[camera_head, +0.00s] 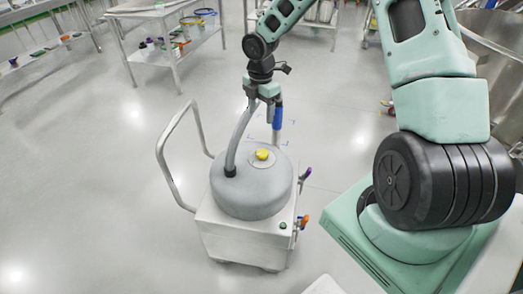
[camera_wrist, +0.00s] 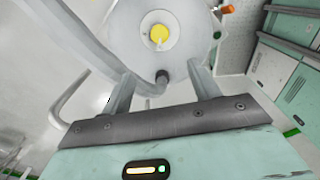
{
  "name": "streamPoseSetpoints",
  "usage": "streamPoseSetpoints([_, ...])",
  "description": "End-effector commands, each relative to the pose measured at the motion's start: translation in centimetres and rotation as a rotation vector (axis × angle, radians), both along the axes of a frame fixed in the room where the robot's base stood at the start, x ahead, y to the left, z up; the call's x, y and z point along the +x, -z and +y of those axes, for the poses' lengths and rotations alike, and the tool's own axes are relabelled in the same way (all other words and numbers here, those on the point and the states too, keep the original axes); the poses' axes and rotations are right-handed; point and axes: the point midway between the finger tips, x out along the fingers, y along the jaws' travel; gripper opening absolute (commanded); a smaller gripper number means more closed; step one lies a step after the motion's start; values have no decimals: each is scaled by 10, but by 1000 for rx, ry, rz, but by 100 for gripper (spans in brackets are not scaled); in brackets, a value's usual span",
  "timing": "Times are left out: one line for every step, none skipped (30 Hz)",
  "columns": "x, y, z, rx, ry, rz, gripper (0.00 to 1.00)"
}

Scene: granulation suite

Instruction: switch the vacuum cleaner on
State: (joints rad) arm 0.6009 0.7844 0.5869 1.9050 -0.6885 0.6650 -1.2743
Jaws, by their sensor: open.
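The vacuum cleaner (camera_head: 222,230) is a white wheeled body with a grey drum lid (camera_head: 250,200), standing on the floor below my arm. A yellow knob (camera_head: 262,155) sits on the lid; it also shows in the wrist view (camera_wrist: 159,35). A small green button (camera_head: 283,225) is on the body's front right, near an orange-tipped lever (camera_head: 303,221). A grey hose (camera_head: 238,135) rises from the lid beside my gripper. My gripper (camera_head: 262,105) is open above the lid's far side. In the wrist view its fingers (camera_wrist: 163,85) are spread, with the lid beyond them.
A looped metal push handle (camera_head: 168,165) stands at the cleaner's left. A blue-gripped wand (camera_head: 277,115) rises behind the lid. A purple-tipped lever (camera_head: 305,174) is at its right. A steel table (camera_head: 160,50) with items stands at the back left. The floor at left is clear.

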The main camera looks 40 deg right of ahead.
Motion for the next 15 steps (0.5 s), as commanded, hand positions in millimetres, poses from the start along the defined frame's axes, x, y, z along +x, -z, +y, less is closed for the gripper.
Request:
streamPoseSetpoints([1,4,-4,2,-5,-1,61])
streamPoseSetpoints([1,7,-5,2,-8,-1,61])
streamPoseSetpoints([2,11,-5,2,-10,-1,61])
streamPoseSetpoints([1,14,-5,2,-11,-1,61])
streamPoseSetpoints([1,18,-5,1,-12,0,61])
streamPoseSetpoints([1,24,-5,1,-12,1,61])
streamPoseSetpoints([1,30,-4,2,-12,1,61])
streamPoseSetpoints([1,36,-4,3,-12,1,61])
streamPoseSetpoints([1,44,-4,2,-12,2,61])
streamPoseSetpoints([1,50,-4,2,-11,2,61])
streamPoseSetpoints([1,57,-4,3,-11,1,61])
streamPoseSetpoints([0,65,-4,2,-11,2,61])
streamPoseSetpoints([0,71,-4,2,-11,2,61])
streamPoseSetpoints([1,78,-3,2,-11,1,61])
streamPoseSetpoints([0,86,-3,2,-11,2,61])
